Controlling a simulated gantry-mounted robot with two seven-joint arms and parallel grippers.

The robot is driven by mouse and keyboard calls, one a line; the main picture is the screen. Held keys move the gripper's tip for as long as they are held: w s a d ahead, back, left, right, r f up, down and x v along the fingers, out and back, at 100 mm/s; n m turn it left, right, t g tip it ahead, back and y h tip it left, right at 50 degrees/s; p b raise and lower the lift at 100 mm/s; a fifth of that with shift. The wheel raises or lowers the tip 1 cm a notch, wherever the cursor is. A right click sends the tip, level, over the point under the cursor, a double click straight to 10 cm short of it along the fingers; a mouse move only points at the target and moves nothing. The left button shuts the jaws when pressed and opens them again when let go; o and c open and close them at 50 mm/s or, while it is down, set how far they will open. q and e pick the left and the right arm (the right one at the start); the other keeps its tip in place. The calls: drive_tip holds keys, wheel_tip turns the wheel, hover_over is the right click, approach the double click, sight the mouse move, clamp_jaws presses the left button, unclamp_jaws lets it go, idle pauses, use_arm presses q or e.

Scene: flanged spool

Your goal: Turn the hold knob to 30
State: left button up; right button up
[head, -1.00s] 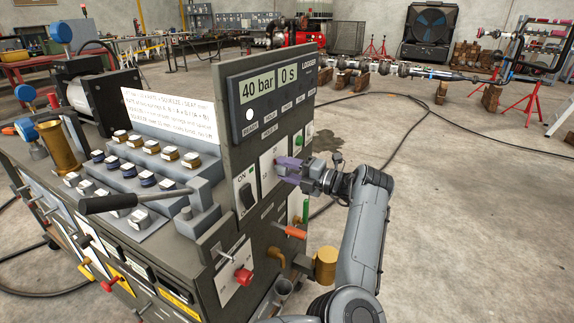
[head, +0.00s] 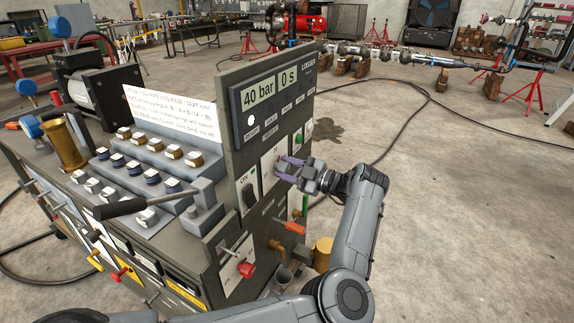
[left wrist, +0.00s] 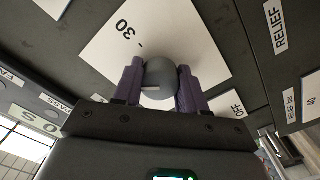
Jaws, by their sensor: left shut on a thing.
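The hold knob (left wrist: 162,76) is a round grey knob on a white plate (left wrist: 98,50), seen in the left wrist view. My left gripper (left wrist: 158,88) is shut on the knob, one purple finger on each side. In the head view, the left gripper (head: 289,168) is at the panel front and the knob is hard to make out. My right gripper is not in view.
The panel display (head: 275,88) reads 40 bar and 0 s. A black rocker switch (head: 249,192) sits left of the gripper. An orange handle (head: 289,226) and a red knob (head: 246,269) are below. Open floor lies to the right.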

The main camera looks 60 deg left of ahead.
use_arm(q)
drive_tip(key=m+p, duration=0.2)
drive_tip(key=m, duration=0.3)
drive_tip(key=shift+f+m, duration=0.15)
drive_tip(key=shift+m, duration=0.25)
drive_tip(key=m+p, duration=0.1)
drive_tip(key=m, duration=0.2)
drive_tip(key=shift+f, duration=0.1)
drive_tip(key=shift+m+p, duration=0.3)
drive_tip(key=shift+m, duration=0.9)
drive_tip(key=shift+f, duration=0.1)
drive_tip(key=o, duration=1.1)
drive_tip(key=shift+s, duration=0.1)
drive_tip(key=shift+c, duration=0.2)
drive_tip(key=shift+r, duration=0.2)
drive_tip(key=shift+d, duration=0.15)
